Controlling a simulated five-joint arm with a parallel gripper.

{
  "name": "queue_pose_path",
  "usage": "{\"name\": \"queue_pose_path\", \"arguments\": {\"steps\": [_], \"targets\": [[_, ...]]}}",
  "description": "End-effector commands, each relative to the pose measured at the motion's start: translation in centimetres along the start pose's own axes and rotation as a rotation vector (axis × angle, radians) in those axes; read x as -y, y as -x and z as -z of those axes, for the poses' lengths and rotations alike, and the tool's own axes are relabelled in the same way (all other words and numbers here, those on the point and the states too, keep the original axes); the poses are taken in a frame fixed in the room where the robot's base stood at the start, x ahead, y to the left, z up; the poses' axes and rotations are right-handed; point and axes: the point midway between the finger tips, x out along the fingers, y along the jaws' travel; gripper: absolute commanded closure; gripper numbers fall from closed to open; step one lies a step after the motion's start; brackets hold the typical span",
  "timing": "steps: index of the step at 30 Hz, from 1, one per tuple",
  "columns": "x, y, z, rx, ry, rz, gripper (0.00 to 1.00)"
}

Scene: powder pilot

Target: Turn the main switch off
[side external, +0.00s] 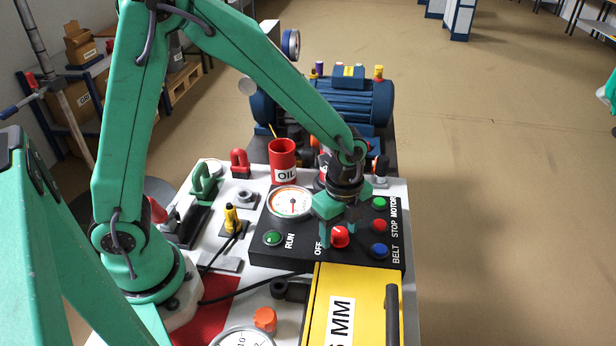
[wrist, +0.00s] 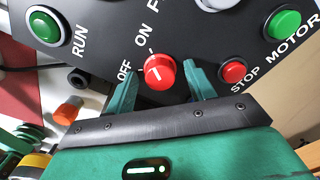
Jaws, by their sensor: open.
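The main switch is a red round knob (side external: 340,236) with a white mark on the black control panel (side external: 260,254). In the wrist view the knob (wrist: 158,74) has OFF printed to its left and ON above left. Its white mark is short, and I cannot tell surely which word it points to. My gripper (wrist: 163,80) is open, with one green finger on each side of the knob and gaps visible between. It also shows in the side view (side external: 337,228), low over the panel at the knob. I cannot tell whether a finger touches the knob.
A green RUN light (side external: 272,238) and a white gauge (side external: 290,202) lie left of the knob; green, red and blue buttons (side external: 379,225) lie right. A red OIL can (side external: 283,160) stands behind, and a yellow box (side external: 365,300) with a black handle is in front.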

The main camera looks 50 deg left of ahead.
Motion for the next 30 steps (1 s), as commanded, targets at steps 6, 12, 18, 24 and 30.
{"name": "queue_pose_path", "arguments": {"steps": [6, 12, 18, 24, 30], "targets": [[-0.02, -0.05, -0.01, 0.0, 0.0, 0.0, 0.46], [-0.02, -0.04, -0.01, 0.0, 0.0, 0.0, 0.79], [-0.03, -0.03, -0.01, 0.0, 0.002, -0.001, 0.9], [-0.03, -0.02, -0.01, 0.0, 0.026, -0.001, 0.9], [-0.03, -0.03, -0.01, 0.0, 0.102, -0.001, 0.9]]}}
